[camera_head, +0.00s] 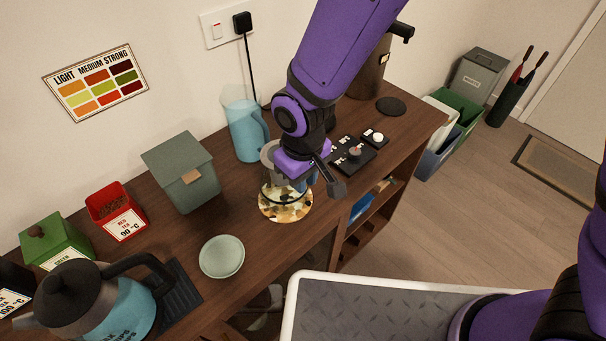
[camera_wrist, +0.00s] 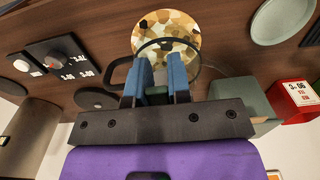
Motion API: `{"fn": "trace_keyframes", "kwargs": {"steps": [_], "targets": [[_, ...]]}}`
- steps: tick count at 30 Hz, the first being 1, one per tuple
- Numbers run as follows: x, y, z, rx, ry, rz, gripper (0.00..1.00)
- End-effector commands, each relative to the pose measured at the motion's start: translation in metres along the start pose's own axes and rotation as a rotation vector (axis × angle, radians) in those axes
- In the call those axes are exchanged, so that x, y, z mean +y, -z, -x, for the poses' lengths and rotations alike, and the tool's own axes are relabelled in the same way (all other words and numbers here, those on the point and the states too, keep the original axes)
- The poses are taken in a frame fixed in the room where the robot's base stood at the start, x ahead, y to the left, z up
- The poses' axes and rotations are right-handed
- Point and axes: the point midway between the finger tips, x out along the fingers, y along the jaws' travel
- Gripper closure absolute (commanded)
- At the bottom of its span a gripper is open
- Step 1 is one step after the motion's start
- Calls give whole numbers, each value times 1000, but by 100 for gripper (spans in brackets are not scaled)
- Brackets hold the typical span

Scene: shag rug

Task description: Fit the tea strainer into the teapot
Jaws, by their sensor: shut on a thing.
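My gripper (camera_head: 300,184) points down over the glass teapot (camera_head: 268,193), which stands on a round patterned mat (camera_head: 287,213) on the wooden counter. In the wrist view, my blue fingers (camera_wrist: 163,62) are close together, shut on a small grey piece (camera_wrist: 157,93) that seems to be the tea strainer. Most of the strainer is hidden by the fingers and wrist. The teapot's dark rim (camera_wrist: 168,41) and black handle loop (camera_wrist: 117,74) show around and beside the fingers. I cannot tell whether the strainer is inside the rim or above it.
A blue jug (camera_head: 244,132) and a grey-green lidded box (camera_head: 181,178) stand behind and left. A pale green saucer (camera_head: 221,256) lies at the front left. A black panel with a knob (camera_head: 354,153) is right of the teapot. A blue kettle (camera_head: 120,315) stands far left.

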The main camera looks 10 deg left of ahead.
Motion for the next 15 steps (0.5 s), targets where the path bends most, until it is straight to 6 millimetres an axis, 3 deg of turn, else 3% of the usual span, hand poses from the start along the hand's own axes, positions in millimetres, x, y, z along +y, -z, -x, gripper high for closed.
{"fn": "trace_keyframes", "kwargs": {"steps": [15], "targets": [[0,0,-16,-1,0,1,100]]}}
